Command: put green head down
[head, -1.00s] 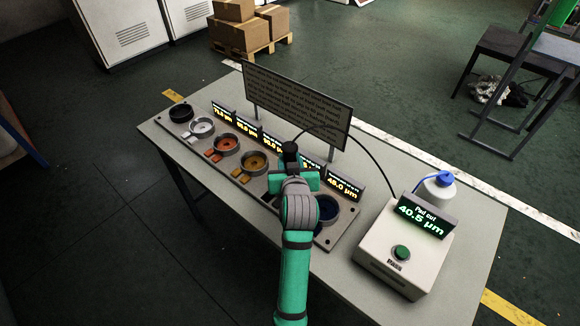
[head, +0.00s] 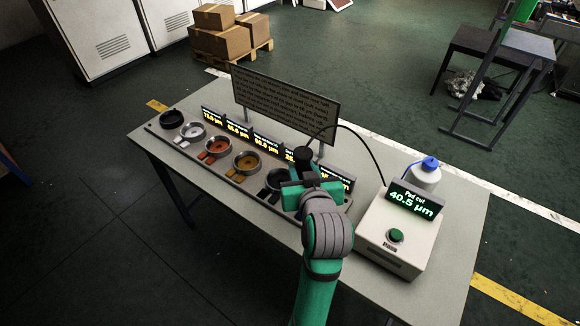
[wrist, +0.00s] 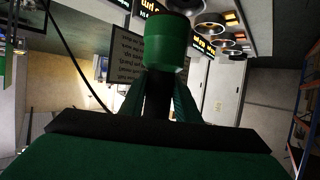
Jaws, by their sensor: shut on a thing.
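My gripper (head: 304,180) is shut on the green head (wrist: 167,48), a short green cylinder with a dark end, in the middle of the wrist view. In the head view the black top (head: 303,158) of the held piece stands above my gripper, with a black cable leading from it to the white gauge box (head: 392,245). My gripper is over the right end of the cup rack (head: 197,152), hiding its rightmost cup. I cannot tell whether the head touches anything.
The gauge box display (head: 415,199) reads "Pad cut 40.5 µm", above a green button (head: 396,236). A blue-capped bottle (head: 426,175) stands behind it. A text board (head: 285,104) rises behind the rack. A dark cup (head: 277,181) sits left of my gripper. Table in front is bare.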

